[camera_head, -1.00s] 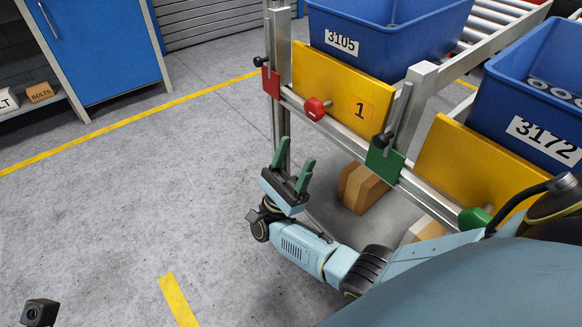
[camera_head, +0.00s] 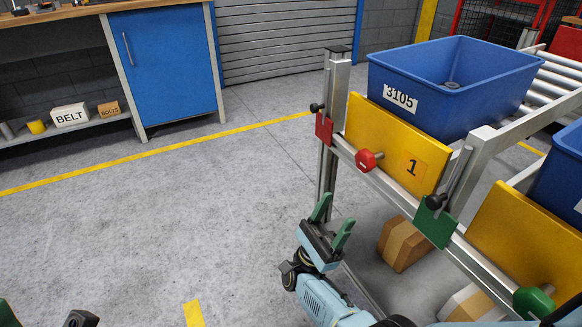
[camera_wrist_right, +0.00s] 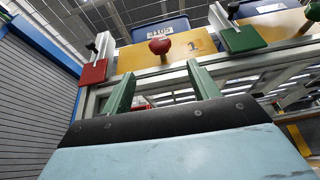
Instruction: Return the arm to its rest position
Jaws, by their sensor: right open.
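My right gripper (camera_head: 332,222) is open and empty, its two green fingers apart, low beside the front post of the rack. In the right wrist view the open fingers (camera_wrist_right: 161,82) point up toward the rack, with nothing between them. The red knob (camera_head: 366,160) on the yellow panel marked 1 (camera_head: 385,140) is above and right of the gripper, apart from it.
A blue bin labelled 3105 (camera_head: 450,95) stands on the rack, with another blue bin (camera_head: 568,175) at the right edge. A cardboard box (camera_head: 403,243) lies under the rack. A workbench with a blue cabinet (camera_head: 165,65) is at back left. The floor (camera_head: 150,220) left of the gripper is clear.

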